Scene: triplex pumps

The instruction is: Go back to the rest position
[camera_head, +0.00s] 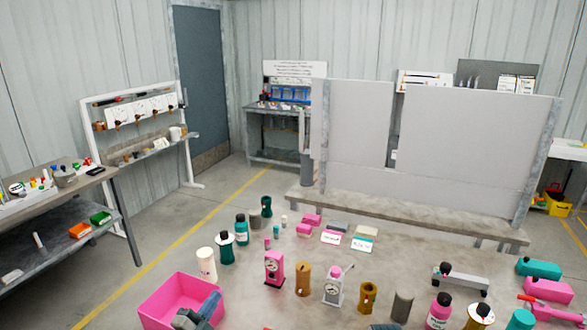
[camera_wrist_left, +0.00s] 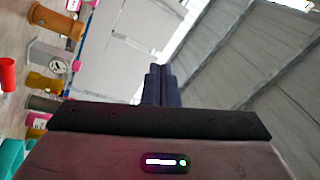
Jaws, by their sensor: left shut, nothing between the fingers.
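My left gripper (camera_head: 211,299) shows at the bottom left of the head view, in front of the right part of the pink bin (camera_head: 163,299). I cannot tell whether it is inside the bin or above it. In the left wrist view its two dark fingers (camera_wrist_left: 160,85) are together with nothing between them. My right gripper is in neither view.
The table holds a pink pump (camera_head: 274,268), a white pump (camera_head: 333,286), a white cylinder (camera_head: 206,264), a dark teal bottle (camera_head: 226,248) and several other parts. A grey panel (camera_head: 440,150) stands behind it. A shelf (camera_head: 60,240) stands at the left.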

